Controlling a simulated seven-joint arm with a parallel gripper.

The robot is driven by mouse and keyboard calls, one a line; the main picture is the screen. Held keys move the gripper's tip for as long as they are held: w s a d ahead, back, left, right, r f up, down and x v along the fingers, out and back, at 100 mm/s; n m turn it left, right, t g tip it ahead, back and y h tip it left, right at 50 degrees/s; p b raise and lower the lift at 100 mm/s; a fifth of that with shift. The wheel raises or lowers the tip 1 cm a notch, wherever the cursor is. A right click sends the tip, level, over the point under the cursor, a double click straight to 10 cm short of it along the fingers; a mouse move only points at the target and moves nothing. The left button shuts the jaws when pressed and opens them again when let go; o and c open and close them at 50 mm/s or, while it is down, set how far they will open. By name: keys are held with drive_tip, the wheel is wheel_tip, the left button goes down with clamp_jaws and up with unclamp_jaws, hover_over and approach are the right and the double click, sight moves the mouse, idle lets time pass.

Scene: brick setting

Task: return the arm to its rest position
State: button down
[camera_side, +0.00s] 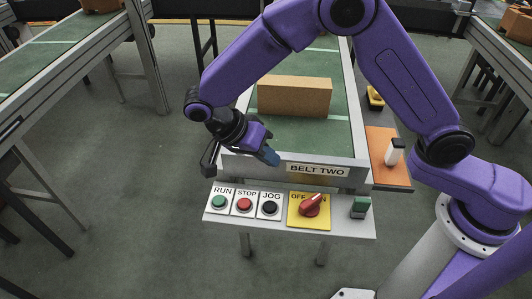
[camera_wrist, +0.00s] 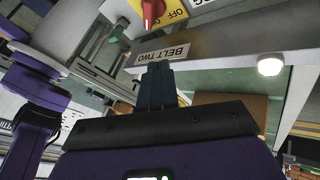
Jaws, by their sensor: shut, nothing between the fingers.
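My gripper (camera_side: 270,157) is shut and empty, just in front of the belt's end and above the button panel (camera_side: 283,229). Its shut fingers also show in the wrist view (camera_wrist: 157,80), in front of the BELT TWO label (camera_wrist: 166,53). My arm arches over the belt from the base at the right. The panel carries a green RUN button (camera_side: 219,202), a red STOP button (camera_side: 244,205), a black JOG button (camera_side: 270,207) and a red rotary knob (camera_side: 311,205) on a yellow plate. The gripper is apart from the knob.
A brown box (camera_side: 294,97) sits on the green belt (camera_side: 318,137) behind my gripper. An orange board (camera_side: 387,172) with a white bottle-like object (camera_side: 394,152) lies right of the belt. Another conveyor (camera_side: 50,62) runs at the left. The floor (camera_side: 125,190) left of the panel is clear.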

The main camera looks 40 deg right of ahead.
drive_tip(key=shift+w+a+r, duration=0.1)
drive_tip(key=shift+a+r, duration=0.15)
drive_tip(key=shift+r, duration=0.1)
drive_tip(key=s+d+r+n+t+y, duration=0.1)
drive_tip(key=s+d+r+n+y, duration=0.2)
drive_tip(key=s+d+n, duration=0.6)
drive_tip(key=s+d+r+n+t+y, duration=0.2)
drive_tip(key=s+d+r+n+y, duration=0.2)
drive_tip(key=s+d+n, duration=0.5)
drive_tip(key=s+n, duration=0.3)
drive_tip(key=n, duration=0.5)
drive_tip(key=shift+d, duration=0.3)
